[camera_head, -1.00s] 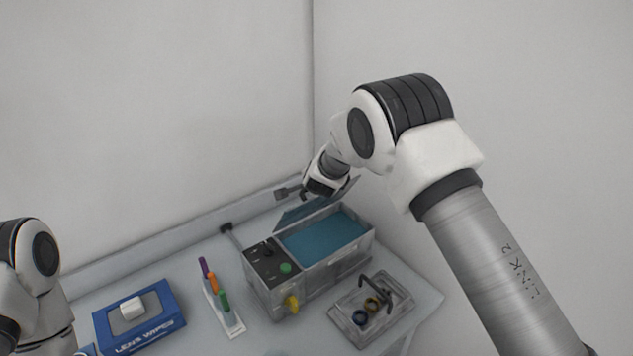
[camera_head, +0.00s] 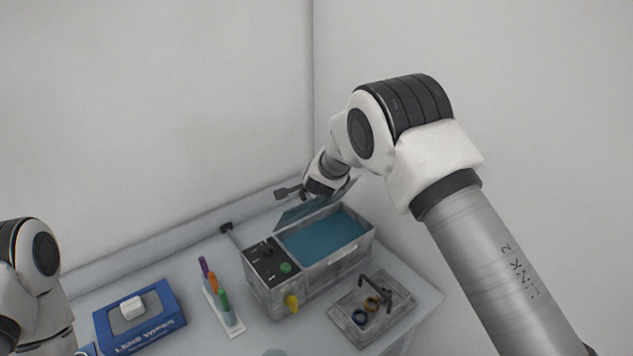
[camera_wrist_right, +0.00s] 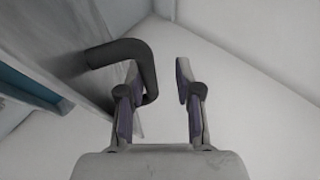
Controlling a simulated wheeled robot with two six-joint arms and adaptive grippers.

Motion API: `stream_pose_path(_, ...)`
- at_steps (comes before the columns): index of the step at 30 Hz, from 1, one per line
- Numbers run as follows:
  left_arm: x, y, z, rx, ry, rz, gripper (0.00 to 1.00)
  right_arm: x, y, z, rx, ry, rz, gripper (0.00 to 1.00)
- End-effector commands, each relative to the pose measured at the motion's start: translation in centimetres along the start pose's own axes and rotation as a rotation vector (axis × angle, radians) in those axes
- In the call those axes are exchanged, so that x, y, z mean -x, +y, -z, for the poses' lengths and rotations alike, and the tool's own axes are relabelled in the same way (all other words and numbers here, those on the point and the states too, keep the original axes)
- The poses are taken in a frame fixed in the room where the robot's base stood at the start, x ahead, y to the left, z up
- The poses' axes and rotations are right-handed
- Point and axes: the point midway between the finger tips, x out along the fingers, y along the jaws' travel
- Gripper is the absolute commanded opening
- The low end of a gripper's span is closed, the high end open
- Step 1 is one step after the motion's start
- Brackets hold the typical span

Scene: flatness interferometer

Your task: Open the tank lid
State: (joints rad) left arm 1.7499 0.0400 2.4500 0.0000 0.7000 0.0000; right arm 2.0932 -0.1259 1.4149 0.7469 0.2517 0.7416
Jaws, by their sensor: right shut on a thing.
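The tank (camera_head: 345,266) is a grey box with blue liquid (camera_head: 325,238) inside and a control panel on its left end. Its translucent lid (camera_head: 318,204) stands tilted up at the tank's back edge, so the top opening shows. My right gripper (camera_head: 290,192) is behind the raised lid, partly hidden by my wrist. In the right wrist view my right gripper (camera_wrist_right: 160,95) has the dark bent lid handle (camera_wrist_right: 125,52) at its left finger, with part of the bar between the fingers. My left arm shows at the left edge, but its gripper is out of view.
A clear tray (camera_head: 372,310) with rings and a dark handle sits at the front right. A white rack (camera_head: 222,308) with coloured pens and a blue lens wipes box (camera_head: 140,318) stand left of the tank. The walls are close behind and to the right.

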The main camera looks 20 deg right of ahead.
Motion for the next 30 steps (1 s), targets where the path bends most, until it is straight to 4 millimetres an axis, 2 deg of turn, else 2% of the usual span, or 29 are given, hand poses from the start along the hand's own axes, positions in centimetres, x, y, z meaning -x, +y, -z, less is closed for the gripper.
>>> stream_pose_path(1,-0.08,0.00,0.00,0.000,0.000,0.000,0.40,-0.02,-0.64,-0.14,0.008,0.003,0.016,0.00)
stream_pose_path(4,-0.08,0.00,0.00,0.000,0.000,0.000,0.40,-0.02,-0.63,-0.15,0.008,0.002,0.016,0.00)
stream_pose_path(5,-0.08,0.00,0.00,0.000,0.000,0.000,0.40,-0.02,-0.63,-0.15,0.008,0.002,0.016,0.27)
stream_pose_path(6,-0.08,0.00,-0.01,0.000,0.000,0.000,0.40,-0.02,-0.60,-0.15,0.008,0.002,0.015,0.25)
stream_pose_path(26,-0.05,0.00,0.00,0.000,0.000,0.000,0.40,-0.07,-0.18,-0.21,0.005,-0.001,0.005,0.25)
stream_pose_path(30,0.27,0.00,0.00,0.000,0.000,0.000,0.40,0.63,-0.69,-0.21,0.005,-0.001,0.006,0.25)
